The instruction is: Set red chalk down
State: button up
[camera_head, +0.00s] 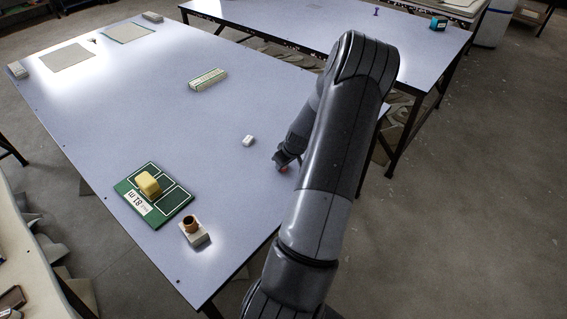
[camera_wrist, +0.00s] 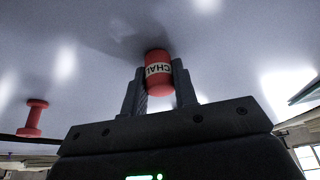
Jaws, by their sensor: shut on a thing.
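The red chalk (camera_wrist: 158,70) is a short red cylinder with a pale label reading "CHAL". It is between the two dark fingers of my gripper (camera_wrist: 158,78), which is shut on it. In the head view a small bit of the red chalk (camera_head: 284,170) shows under my gripper (camera_head: 283,164), close over the right part of the blue-grey table (camera_head: 150,100). A dark shadow lies beside the chalk on the table in the wrist view. I cannot tell if the chalk touches the table.
A small white block (camera_head: 248,140) lies left of my gripper. A green board (camera_head: 177,199) bears a yellow block (camera_head: 149,184). A pale block (camera_head: 199,238) holds a brown cup (camera_head: 191,223). A red spool-shaped thing (camera_wrist: 33,118) shows in the wrist view. The table's middle is clear.

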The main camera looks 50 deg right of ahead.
jog(key=o, duration=1)
jog(key=v, duration=1.2)
jog(key=shift+w+r, duration=0.1)
jog(key=shift+r, duration=0.05)
